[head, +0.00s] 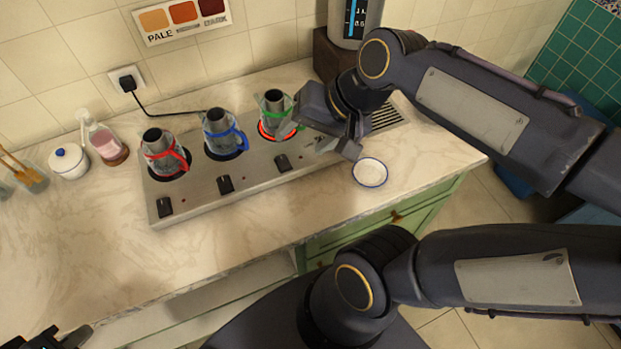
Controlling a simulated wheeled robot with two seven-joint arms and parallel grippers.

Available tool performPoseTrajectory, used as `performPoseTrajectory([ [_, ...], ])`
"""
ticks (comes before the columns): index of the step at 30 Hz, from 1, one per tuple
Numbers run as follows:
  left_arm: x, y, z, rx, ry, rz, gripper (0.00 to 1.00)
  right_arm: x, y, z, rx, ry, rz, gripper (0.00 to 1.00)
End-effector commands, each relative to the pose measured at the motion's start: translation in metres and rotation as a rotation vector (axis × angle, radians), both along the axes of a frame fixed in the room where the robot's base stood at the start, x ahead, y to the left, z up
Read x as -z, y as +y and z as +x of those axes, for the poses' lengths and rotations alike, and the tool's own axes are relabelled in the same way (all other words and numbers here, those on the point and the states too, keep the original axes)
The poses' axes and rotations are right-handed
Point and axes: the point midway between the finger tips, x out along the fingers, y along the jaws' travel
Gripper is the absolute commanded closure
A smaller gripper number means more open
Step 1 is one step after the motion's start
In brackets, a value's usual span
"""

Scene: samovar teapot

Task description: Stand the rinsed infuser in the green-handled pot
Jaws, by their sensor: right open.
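The green-handled pot (269,121) stands on the right burner of the hob, over a ring that glows red. A grey cylinder (274,96) stands upright at its top; I cannot tell whether it is the infuser or part of the pot. The blue-handled pot (217,142) and the red-handled pot (158,158) show similar grey tops. My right gripper (318,140) is open just right of the green-handled pot and partly covers its right side; contact cannot be told. Only the tip of my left gripper (62,340) shows, in the bottom left corner.
A white blue-rimmed dish (370,173) lies right of the hob (240,196), close to my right gripper. A dispenser (352,22) stands behind, beside a drain grille (386,117). A lidded jar (68,161) and pink bottle (106,146) stand left. The front-left counter (80,255) is clear.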

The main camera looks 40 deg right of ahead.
Motion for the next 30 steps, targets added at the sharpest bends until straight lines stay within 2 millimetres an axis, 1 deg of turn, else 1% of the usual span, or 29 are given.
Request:
performPoseTrajectory([
  [1,0.0,0.0,0.0,0.0,0.0,0.0,1.0,0.012,0.01,-0.018,-0.111,-0.058,-0.056,0.39],
  [3,0.0,0.0,0.0,0.0,0.0,0.0,1.0,0.026,0.021,-0.035,-0.249,-0.125,-0.13,0.39],
  [7,0.0,0.0,0.0,0.0,0.0,0.0,1.0,0.044,0.032,-0.052,-0.4,-0.196,-0.214,0.39],
  [11,0.0,0.0,0.0,0.0,0.0,0.0,1.0,0.048,0.035,-0.056,-0.444,-0.215,-0.237,0.39],
  [30,0.0,0.0,0.0,0.0,0.0,0.0,1.0,0.048,0.034,-0.055,-0.441,-0.212,-0.236,0.39],
])
